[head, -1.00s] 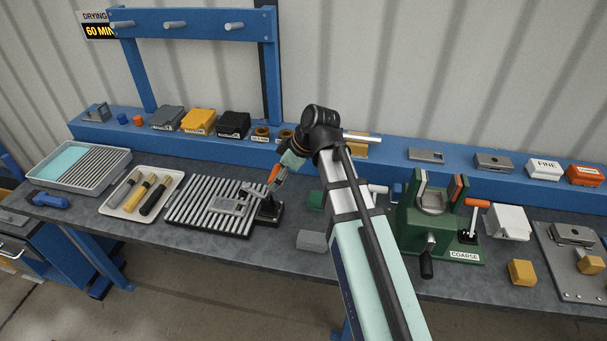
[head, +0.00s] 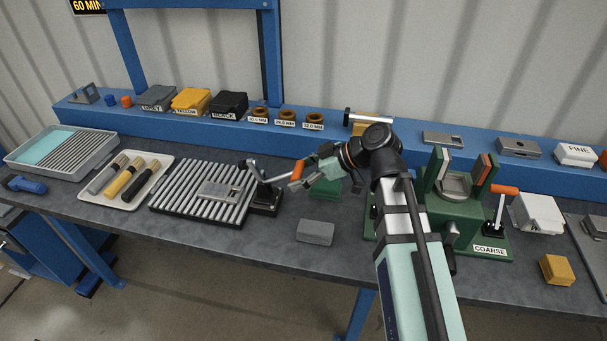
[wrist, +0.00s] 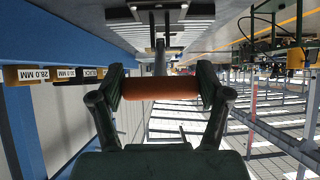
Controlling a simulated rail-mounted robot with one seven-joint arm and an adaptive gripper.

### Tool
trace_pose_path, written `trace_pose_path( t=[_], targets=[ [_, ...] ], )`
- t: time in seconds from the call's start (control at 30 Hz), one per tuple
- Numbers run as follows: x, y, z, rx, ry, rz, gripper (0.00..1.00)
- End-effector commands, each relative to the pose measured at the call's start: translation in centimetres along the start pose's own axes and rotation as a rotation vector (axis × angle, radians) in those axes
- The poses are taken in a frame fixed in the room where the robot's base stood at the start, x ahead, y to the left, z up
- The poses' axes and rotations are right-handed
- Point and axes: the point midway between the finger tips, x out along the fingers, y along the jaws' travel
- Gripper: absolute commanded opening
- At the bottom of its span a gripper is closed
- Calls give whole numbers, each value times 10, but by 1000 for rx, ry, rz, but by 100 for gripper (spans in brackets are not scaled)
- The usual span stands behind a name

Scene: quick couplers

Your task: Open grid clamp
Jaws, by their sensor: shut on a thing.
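The grid clamp (head: 265,198) is a black toggle clamp at the right end of the slatted grid rack (head: 170,208). A grey metal plate (head: 219,189) lies on the rack's bars. The clamp's orange handle (head: 297,171) points right, away from the rack, and its metal holding arm (head: 252,165) stands raised above the plate. My gripper (head: 302,178) is shut on the orange handle. In the wrist view the handle (wrist: 161,88) lies crosswise between both fingers, with its metal lever (wrist: 160,58) running away towards the clamp. The clamp's base is hard to make out in that view.
A grey block (head: 315,232) lies in front of the clamp, and a green block (head: 325,188) is beside my gripper. A green vise (head: 455,205) labelled COARSE stands to the right. Ring holders (head: 286,118) line the blue ledge behind. A tray of tools (head: 90,192) lies left.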

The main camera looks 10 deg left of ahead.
Motion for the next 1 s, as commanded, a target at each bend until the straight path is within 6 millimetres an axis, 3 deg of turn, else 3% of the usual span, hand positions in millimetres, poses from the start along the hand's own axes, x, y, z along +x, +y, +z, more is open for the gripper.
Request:
trace_pose_path(
  t=[0.47, 0.5, 0.57, 1.0],
  targets=[
    [2, -3, 5, 0, -9, -6, 14],
    [2, -3, 6, 0, -9, -6, 80],
    [2, -3, 6, 0, -9, -6, 100],
    [-2, -1, 2, 0, -2, -2, 100]
  ],
)
